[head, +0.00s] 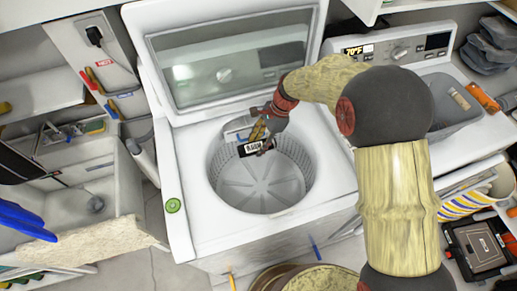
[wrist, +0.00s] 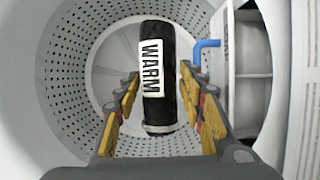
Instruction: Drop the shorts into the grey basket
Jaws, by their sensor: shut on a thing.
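My gripper (head: 258,132) is inside the open drum of the white washing machine. It is shut on a dark item with a white "WARM" label (head: 254,147). In the wrist view this black, roll-shaped item (wrist: 158,118) stands between the yellow finger pads, with the perforated drum behind it. No thing in view can be clearly made out as shorts. A grey basket (head: 440,133) sits on the white machine at the right, partly hidden behind my arm. A small pale item lies in it.
The washing machine's raised lid (head: 160,65) stands behind my gripper. The drum wall (head: 222,165) surrounds it. An orange bottle (head: 484,98) and dark grey stacked items (head: 487,50) are at the right. A sink (head: 95,205) is at the left.

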